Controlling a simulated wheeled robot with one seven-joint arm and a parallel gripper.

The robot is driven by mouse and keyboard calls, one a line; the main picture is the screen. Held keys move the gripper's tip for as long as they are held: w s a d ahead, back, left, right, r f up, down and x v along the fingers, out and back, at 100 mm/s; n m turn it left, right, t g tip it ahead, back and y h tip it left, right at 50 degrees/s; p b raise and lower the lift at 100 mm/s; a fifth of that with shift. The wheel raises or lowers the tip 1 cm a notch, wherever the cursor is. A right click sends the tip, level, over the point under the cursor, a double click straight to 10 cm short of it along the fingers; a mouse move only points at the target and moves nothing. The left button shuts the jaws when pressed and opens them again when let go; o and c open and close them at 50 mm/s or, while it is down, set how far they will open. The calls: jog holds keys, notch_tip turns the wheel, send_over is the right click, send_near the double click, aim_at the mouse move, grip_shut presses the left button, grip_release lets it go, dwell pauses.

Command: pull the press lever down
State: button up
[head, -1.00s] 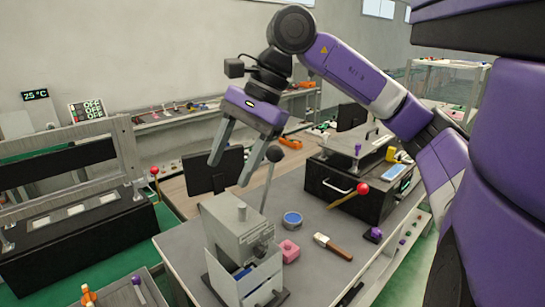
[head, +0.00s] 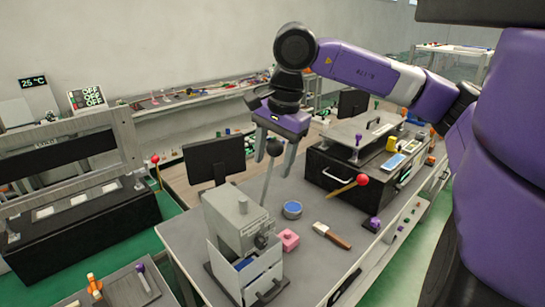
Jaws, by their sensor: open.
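The grey press (head: 240,225) stands on the near left part of the grey table. Its lever (head: 267,182) is a thin rod with a dark round knob (head: 274,147), rising from the press's right side and standing nearly upright. My gripper (head: 271,167) points down with its two grey fingers spread apart. In the head view the knob shows between the fingers, above their tips. I cannot tell whether a finger touches the knob or the rod.
A blue-topped tin (head: 292,209), a pink block (head: 287,239) and a wooden-handled brush (head: 332,235) lie right of the press. A black box (head: 345,182) with a red-knobbed lever (head: 362,180) stands behind them. A dark monitor (head: 214,160) is behind the press.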

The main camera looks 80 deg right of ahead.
jog(key=shift+f, duration=0.2)
jog(key=shift+c, duration=0.5)
grip_shut()
dwell(0.9)
